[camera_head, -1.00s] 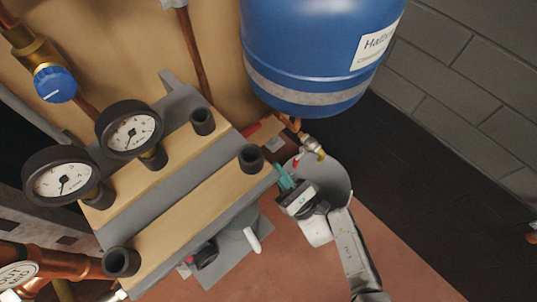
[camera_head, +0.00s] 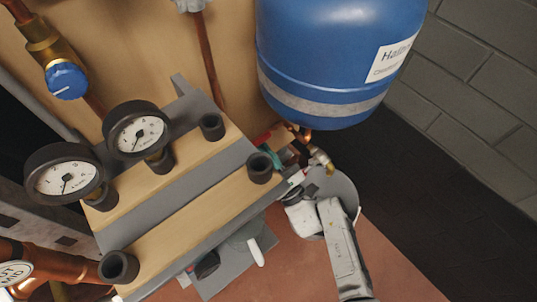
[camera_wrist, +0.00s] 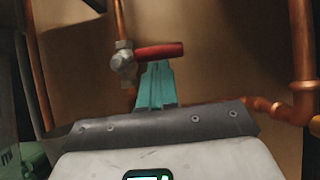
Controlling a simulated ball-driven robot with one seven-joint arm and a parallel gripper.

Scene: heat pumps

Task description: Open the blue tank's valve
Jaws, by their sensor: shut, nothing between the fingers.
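The blue tank (camera_head: 340,60) hangs at the top of the head view. Its valve shows in the wrist view as a metal body (camera_wrist: 123,62) on a vertical copper pipe. Its red lever (camera_wrist: 160,51) points right, across the pipe. The red lever (camera_head: 262,138) is partly visible in the head view. My gripper (camera_wrist: 157,70) is shut and empty, its teal fingers upright just below the lever. I cannot tell whether they touch it. In the head view my gripper (camera_head: 296,177) is partly hidden near the wood-and-grey block.
Two pressure gauges (camera_head: 138,130) and several black pipe stubs (camera_head: 260,168) sit on the block, left of my arm. A brass fitting (camera_head: 321,159) hangs below the tank. A copper pipe (camera_wrist: 300,60) runs down the right of the wrist view. The floor (camera_head: 390,265) at lower right is clear.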

